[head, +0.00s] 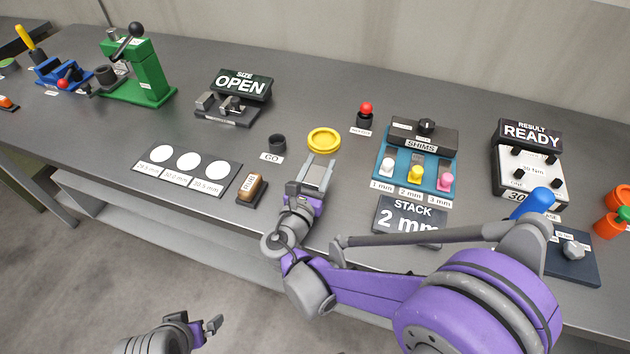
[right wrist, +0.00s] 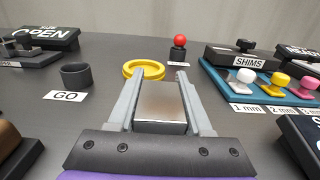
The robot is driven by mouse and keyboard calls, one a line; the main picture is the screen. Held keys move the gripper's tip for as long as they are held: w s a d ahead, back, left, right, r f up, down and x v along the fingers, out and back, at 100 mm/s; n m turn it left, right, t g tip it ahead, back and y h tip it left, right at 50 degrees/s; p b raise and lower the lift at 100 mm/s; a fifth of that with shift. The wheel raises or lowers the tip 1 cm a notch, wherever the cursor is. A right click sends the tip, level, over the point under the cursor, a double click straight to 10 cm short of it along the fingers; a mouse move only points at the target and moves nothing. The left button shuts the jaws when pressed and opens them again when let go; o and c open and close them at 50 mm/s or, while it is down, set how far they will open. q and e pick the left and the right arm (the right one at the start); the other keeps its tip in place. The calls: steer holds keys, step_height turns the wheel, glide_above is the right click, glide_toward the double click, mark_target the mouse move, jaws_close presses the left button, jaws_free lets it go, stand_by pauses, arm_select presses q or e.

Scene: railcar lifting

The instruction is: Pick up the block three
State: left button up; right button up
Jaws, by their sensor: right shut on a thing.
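My right gripper (head: 316,177) reaches over the middle of the grey table. It is shut on a flat silver metal block (right wrist: 162,108), which sits between the two fingers in the right wrist view. The block also shows in the head view (head: 317,176). I see no number on it, so I cannot tell whether it is block three. Whether it touches the table is unclear. My left gripper (head: 205,325) is low at the bottom of the head view, away from the table, and its jaw opening is unclear.
A yellow ring (head: 324,140) lies just beyond the right gripper. A dark GO cup (head: 277,143) stands left of it, the blue shims tray (head: 448,184) right. A mat with three white circles (head: 238,172) and a brown-topped piece (head: 252,187) lie left.

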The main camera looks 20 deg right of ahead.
jaws_close()
steer(key=shift+r, duration=0.1)
